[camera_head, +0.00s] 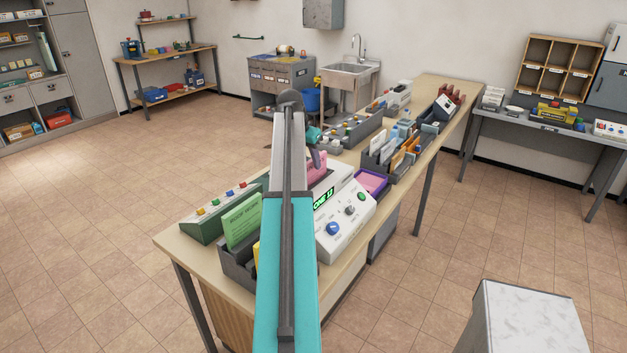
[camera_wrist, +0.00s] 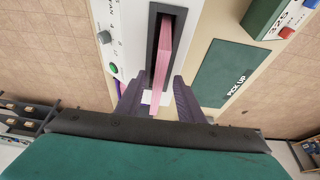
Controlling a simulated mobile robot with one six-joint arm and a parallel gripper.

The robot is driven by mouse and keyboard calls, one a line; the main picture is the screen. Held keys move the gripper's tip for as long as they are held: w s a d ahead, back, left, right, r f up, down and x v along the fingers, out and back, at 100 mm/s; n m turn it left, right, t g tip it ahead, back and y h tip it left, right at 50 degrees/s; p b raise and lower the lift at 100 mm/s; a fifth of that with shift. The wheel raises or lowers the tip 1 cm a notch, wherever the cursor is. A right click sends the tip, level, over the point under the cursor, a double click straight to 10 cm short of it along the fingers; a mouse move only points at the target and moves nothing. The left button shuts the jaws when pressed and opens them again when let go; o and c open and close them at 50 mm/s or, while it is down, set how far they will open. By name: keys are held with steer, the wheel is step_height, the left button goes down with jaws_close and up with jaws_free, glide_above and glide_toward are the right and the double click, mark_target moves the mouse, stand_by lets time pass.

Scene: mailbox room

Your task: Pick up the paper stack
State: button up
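A pink paper stack (camera_wrist: 164,58) stands on edge in the dark slot of a white machine (camera_wrist: 139,33) in the wrist view. My gripper (camera_wrist: 157,88) is open, with one dark purple finger on each side of the stack's near end. Gaps show between the stack and both fingers. In the head view the pink stack (camera_head: 319,168) shows on the white machine (camera_head: 345,217), partly hidden by my arm. My gripper (camera_head: 317,160) is just above it there, also partly hidden.
A dark green plate marked "PICK UP" (camera_wrist: 224,74) lies beside the slot. A green button box (camera_head: 215,213), a dark holder with a green card (camera_head: 242,220) and a purple tray (camera_head: 385,184) crowd the long table (camera_head: 176,243).

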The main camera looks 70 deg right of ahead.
mark_target(313, 170)
steer(key=shift+p+x, duration=1.2)
steer(key=shift+x, duration=0.85)
steer(key=shift+s+d+f, duration=0.1)
steer(key=shift+f, duration=0.35)
steer(key=shift+f, duration=0.2)
jaws_close()
